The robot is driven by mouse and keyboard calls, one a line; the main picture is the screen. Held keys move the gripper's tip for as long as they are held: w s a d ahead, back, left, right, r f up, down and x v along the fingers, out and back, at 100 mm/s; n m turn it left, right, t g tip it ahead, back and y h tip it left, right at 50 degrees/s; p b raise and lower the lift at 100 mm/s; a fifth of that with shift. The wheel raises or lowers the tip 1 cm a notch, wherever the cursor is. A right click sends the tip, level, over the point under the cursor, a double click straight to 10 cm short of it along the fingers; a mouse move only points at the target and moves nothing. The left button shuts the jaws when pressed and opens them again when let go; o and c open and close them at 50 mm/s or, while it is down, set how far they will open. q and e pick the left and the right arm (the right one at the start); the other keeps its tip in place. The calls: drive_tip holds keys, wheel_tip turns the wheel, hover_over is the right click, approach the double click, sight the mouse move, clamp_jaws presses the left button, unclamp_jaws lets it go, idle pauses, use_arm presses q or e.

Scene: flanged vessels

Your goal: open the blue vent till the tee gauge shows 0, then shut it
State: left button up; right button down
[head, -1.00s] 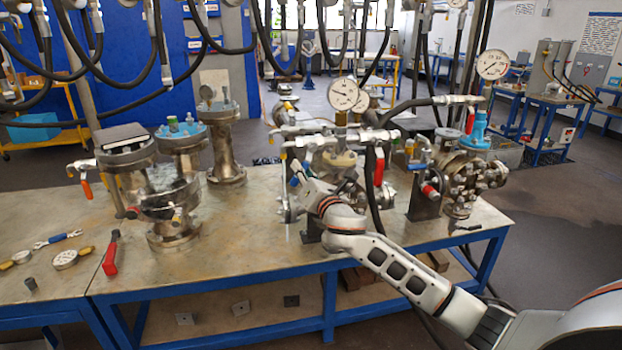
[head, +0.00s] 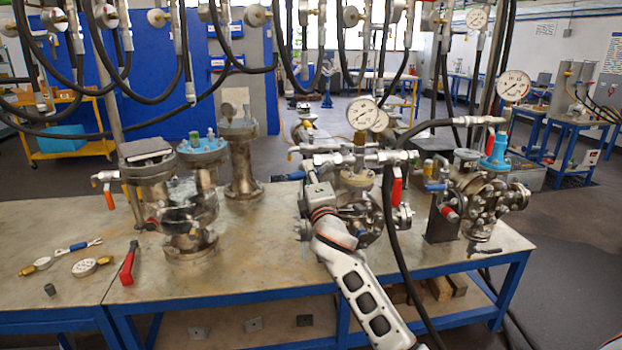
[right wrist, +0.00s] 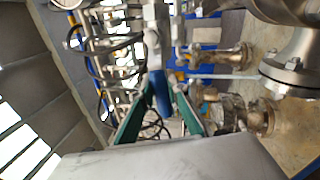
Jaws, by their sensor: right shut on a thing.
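My right gripper (head: 311,180) is at the front of the valve manifold (head: 345,160) on the middle flanged vessel. In the right wrist view its green fingers (right wrist: 163,86) are shut on the blue vent handle (right wrist: 162,95), which hangs from a metal valve body (right wrist: 155,38). In the head view a bit of the blue handle (head: 296,175) shows left of the gripper; the rest is hidden. The tee gauge (head: 363,113), a white dial, stands above the manifold; its reading is too small to tell. My left gripper is not in view.
A red-handled valve (head: 396,190) and a black hose (head: 388,215) are right of the gripper. A second gauge (head: 514,86) stands at the right vessel. Flanged vessels (head: 190,215) stand left. A loose red-handled tool (head: 128,265) lies on the bench (head: 250,260).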

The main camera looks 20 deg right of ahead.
drive_tip(key=shift+a+r+m, duration=0.1)
drive_tip(key=shift+r+m, duration=0.3)
drive_tip(key=shift+m, duration=0.4)
drive_tip(key=shift+h, duration=0.3)
drive_tip(key=c, duration=2)
unclamp_jaws()
drive_tip(key=shift+o, duration=0.2)
drive_tip(key=shift+s+f, duration=0.15)
drive_tip(key=shift+s, duration=0.3)
drive_tip(key=v, duration=1.1)
drive_tip(key=shift+a, duration=0.1)
